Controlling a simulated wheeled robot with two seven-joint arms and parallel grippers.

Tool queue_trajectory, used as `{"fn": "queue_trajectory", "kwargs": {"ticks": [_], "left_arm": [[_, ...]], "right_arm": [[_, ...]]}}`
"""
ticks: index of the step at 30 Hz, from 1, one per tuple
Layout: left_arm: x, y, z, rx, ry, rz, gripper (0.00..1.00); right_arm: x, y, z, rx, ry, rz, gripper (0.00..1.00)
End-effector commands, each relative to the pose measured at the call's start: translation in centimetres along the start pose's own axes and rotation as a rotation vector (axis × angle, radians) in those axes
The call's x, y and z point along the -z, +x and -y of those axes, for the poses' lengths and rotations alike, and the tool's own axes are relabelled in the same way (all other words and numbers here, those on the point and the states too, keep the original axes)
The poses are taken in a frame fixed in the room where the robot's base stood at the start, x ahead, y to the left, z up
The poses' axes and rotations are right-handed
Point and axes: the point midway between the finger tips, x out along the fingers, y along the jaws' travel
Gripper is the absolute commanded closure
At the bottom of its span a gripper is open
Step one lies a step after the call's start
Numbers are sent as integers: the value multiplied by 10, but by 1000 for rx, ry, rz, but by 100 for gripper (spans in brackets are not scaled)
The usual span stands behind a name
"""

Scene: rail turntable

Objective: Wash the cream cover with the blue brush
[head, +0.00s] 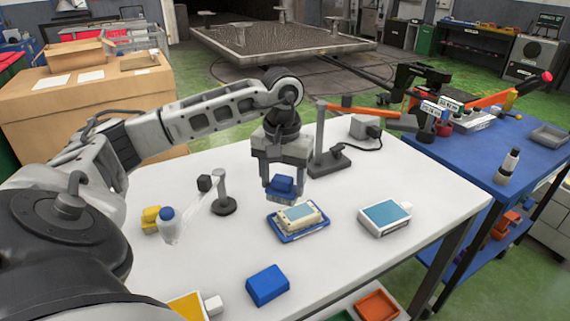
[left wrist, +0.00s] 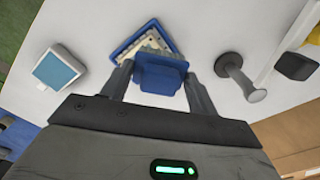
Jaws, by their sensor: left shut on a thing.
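My left gripper (head: 283,190) is shut on the blue brush (head: 281,185) and holds it above the white table. The brush also shows between the fingers in the left wrist view (left wrist: 160,75). The cream cover (head: 298,217) lies in a blue tray (head: 284,235) just below and to the right of the brush in the head view. The cover has a light blue-green panel on top. In the left wrist view the brush partly hides the cover (left wrist: 150,42) and the tray (left wrist: 152,24). I cannot tell whether brush and cover touch. My right gripper is not in view.
A white box with a blue top (head: 385,217) stands right of the tray, and a blue block (head: 267,285) in front. A grey post (head: 222,195), a blue-capped bottle (head: 168,225) and a yellow block (head: 150,219) stand left. A lamp-like stand (head: 325,145) is behind.

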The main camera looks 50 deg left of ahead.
Motion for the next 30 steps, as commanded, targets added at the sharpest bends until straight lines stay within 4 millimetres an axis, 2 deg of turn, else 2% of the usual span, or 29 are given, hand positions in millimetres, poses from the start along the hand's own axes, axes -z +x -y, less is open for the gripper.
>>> {"fn": "queue_trajectory", "kwargs": {"ticks": [7, 24, 27, 30], "left_arm": [[-2, -20, 5, -1, -10, -2, 62], [-2, -20, 5, -1, -10, -1, 62], [-5, -17, -6, -4, 12, 4, 62], [-15, -9, -34, -10, 69, 12, 62]], "right_arm": [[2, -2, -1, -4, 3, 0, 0], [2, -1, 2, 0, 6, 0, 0], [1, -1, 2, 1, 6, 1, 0], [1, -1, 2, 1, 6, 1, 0]]}}
